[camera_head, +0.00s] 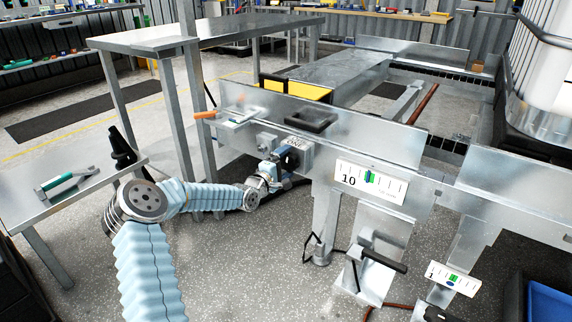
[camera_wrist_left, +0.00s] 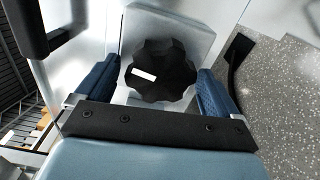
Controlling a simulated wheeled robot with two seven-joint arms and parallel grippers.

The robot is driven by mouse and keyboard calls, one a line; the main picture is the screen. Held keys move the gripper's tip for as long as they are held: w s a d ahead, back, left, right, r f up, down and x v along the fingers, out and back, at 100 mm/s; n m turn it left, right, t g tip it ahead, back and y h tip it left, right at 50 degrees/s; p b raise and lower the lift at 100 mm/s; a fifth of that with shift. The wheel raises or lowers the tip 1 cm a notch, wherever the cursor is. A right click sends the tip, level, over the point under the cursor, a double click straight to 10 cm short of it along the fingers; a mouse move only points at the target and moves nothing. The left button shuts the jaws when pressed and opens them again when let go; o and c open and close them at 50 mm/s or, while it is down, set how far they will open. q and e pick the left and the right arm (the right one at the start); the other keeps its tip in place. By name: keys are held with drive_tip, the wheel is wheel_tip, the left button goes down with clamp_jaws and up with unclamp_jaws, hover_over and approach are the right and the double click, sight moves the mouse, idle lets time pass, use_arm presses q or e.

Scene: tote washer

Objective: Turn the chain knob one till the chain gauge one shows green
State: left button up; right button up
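A black lobed knob (camera_head: 291,159) sits on a grey box on the side of the metal conveyor; a small plate above it seems to read "ONE". The knob also shows in the left wrist view (camera_wrist_left: 162,72), with a white mark left of its middle. My left gripper (camera_head: 272,170) faces it, with its blue fingers (camera_wrist_left: 158,88) apart on either side of the knob and a gap at each side. A white gauge marked 10 (camera_head: 371,181) is right of the knob, with a green patch near its middle. I cannot read its label. My right gripper is out of view.
A lower gauge marked 1 (camera_head: 454,278) also shows green. A black-handled lever (camera_head: 378,260) stands below the conveyor. A metal table (camera_head: 190,32) is behind my left arm. A side table (camera_head: 60,190) at left holds a green-handled tool (camera_head: 66,183).

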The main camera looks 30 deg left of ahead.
use_arm(q)
drive_tip(key=s+p, duration=0.1)
drive_tip(key=s, duration=1.2)
drive_tip(key=shift+s+a, duration=0.4)
drive_tip(key=shift+a, duration=0.05)
drive_tip(key=s+d+f+m+g+h+p, duration=0.25)
drive_tip(key=d+f+m+g, duration=0.2)
drive_tip(key=d+f, duration=0.55)
drive_tip(key=s+d+f+m+g+h+p, duration=0.1)
drive_tip(key=s+d+f+m+g+p, duration=0.35)
drive_tip(key=d, duration=1.05)
drive_tip(key=s+d+f+m+g, duration=0.3)
drive_tip(key=s+d+f+g, duration=0.1)
drive_tip(key=s, duration=0.5)
drive_tip(key=s+d+f+m+g, duration=0.3)
drive_tip(key=s+f+m+g, duration=0.1)
drive_tip(key=s, duration=0.6)
drive_tip(key=shift+d+f+y, duration=0.35)
drive_tip(key=shift+f, duration=0.15)
drive_tip(key=shift+w, duration=0.15)
